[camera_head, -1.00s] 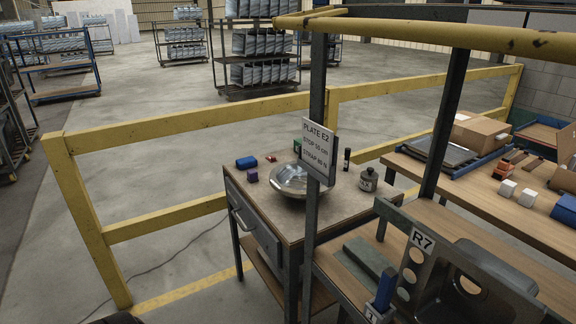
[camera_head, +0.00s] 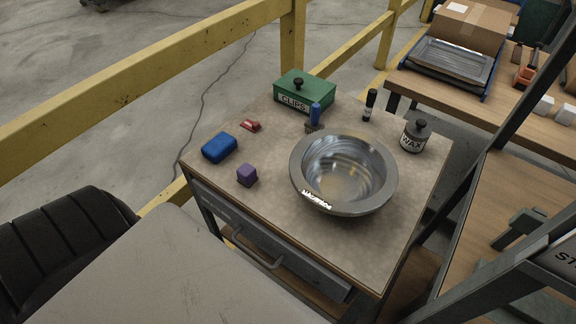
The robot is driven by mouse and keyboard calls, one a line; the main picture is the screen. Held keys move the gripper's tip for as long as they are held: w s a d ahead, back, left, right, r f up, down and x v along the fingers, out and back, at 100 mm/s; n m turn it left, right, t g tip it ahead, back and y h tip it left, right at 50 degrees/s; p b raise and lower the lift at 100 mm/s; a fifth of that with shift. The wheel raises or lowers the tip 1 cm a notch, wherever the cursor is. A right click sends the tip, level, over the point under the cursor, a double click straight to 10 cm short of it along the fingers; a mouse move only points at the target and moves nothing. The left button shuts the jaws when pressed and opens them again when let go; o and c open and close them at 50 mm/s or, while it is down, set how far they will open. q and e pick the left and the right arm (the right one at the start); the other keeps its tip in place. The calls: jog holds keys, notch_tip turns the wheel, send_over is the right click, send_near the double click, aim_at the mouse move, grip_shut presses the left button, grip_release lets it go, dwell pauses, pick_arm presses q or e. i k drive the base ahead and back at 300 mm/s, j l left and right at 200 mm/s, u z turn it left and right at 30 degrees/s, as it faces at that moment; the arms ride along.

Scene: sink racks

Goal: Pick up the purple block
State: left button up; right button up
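The small purple block (camera_head: 247,175) sits on the top of a work table (camera_head: 277,225), near its front left edge. It stands between a blue rounded block (camera_head: 219,148) and a large metal bowl (camera_head: 343,173), apart from both. Nothing covers it. Neither gripper's fingers show. A dark ribbed part and a pale panel at the lower left look like parts of my own body.
A green clips box (camera_head: 305,91), a red item (camera_head: 250,125), a blue-handled tool (camera_head: 315,114), a black tube (camera_head: 370,104) and a wax jar (camera_head: 414,136) share the table. A yellow rail (camera_head: 150,85) runs behind. Grey posts stand at right.

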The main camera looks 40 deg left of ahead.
aim_at(247, 174)
jog(key=j, duration=0.5)
jog(key=i+j, duration=0.1)
jog(key=j, duration=0.35)
jog(key=j+u, duration=0.5)
jog(key=k+j+z, duration=0.3)
jog(key=i+l, duration=0.05)
